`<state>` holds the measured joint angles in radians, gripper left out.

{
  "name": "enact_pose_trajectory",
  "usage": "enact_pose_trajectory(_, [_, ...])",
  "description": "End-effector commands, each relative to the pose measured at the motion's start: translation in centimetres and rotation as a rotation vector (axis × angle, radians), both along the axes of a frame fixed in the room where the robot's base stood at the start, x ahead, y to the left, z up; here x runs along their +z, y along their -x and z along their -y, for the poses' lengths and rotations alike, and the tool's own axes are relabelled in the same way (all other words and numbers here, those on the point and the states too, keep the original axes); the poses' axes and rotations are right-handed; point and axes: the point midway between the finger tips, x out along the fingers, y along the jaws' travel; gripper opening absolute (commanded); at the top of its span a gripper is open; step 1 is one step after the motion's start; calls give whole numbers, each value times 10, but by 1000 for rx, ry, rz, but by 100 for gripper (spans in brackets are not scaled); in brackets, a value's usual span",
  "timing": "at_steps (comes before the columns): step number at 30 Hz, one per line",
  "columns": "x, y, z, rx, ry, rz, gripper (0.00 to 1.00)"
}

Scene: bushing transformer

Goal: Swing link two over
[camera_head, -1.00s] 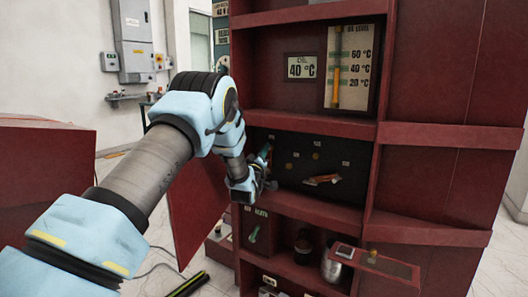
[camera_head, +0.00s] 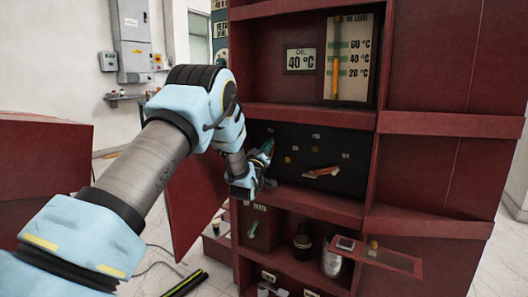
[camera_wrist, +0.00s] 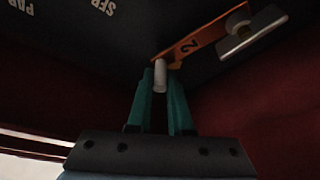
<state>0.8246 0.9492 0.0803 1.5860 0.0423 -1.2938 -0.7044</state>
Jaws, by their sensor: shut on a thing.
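Link two is an orange bar (camera_wrist: 195,42) marked "2" in the wrist view. It slants up to the right, and its right end is by a pale block (camera_wrist: 254,30). My gripper (camera_wrist: 160,84) is shut on the white peg (camera_wrist: 160,75) at the link's lower left end, one teal finger on each side. In the head view, my gripper (camera_head: 266,150) is at the left side of the dark panel (camera_head: 345,155) and hides link two. Another orange link (camera_head: 322,172) lies across that panel to the right, apart from my gripper.
The red cabinet (camera_head: 310,118) frames the panel with shelves above and below. An open red door (camera_head: 195,205) stands left of the opening. A hinged red flap (camera_head: 385,259) juts out at the lower right. A bottle (camera_head: 302,240) and a metal pot (camera_head: 331,262) stand below.

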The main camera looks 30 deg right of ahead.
Motion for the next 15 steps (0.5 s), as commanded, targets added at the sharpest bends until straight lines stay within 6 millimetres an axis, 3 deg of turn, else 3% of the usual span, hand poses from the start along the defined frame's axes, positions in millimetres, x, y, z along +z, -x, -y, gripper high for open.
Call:
enact_pose_trajectory(1, [-8,4,2,-1,-19,38,0])
enact_pose_trajectory(15, [-26,35,20,0,-235,428,0])
